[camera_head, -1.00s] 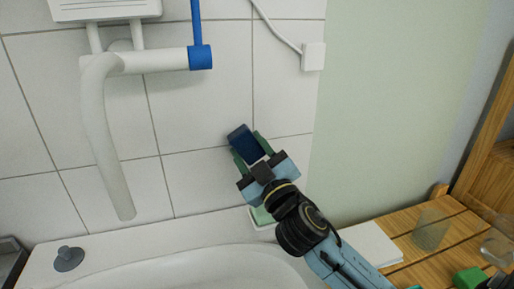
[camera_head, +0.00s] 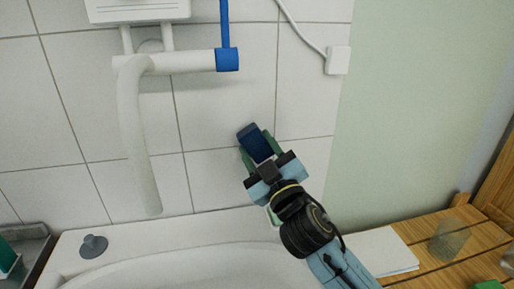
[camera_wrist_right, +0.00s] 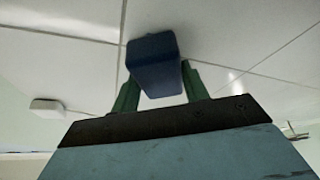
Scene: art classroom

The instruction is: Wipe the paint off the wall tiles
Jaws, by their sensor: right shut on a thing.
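The white wall tiles (camera_head: 226,110) fill the left and middle of the head view, with grey joints between them. I see no clear paint on the tiles in view; any under the block is hidden. My right gripper (camera_head: 259,153) is shut on a dark blue block (camera_head: 254,141), probably a sponge. The block is tilted at the tiles, just left of a vertical joint. In the right wrist view, the block (camera_wrist_right: 154,64) sits between the green fingers against the tiles; whether it touches them I cannot tell. My left gripper is not in view.
A white pipe (camera_head: 137,140) with a blue collar (camera_head: 227,60) hangs left of the gripper. A white basin (camera_head: 190,265) lies below, with a grey plug (camera_head: 93,246) on its rim. A white socket box (camera_head: 337,60) is upper right. A glass (camera_head: 447,238) stands on the wooden slats.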

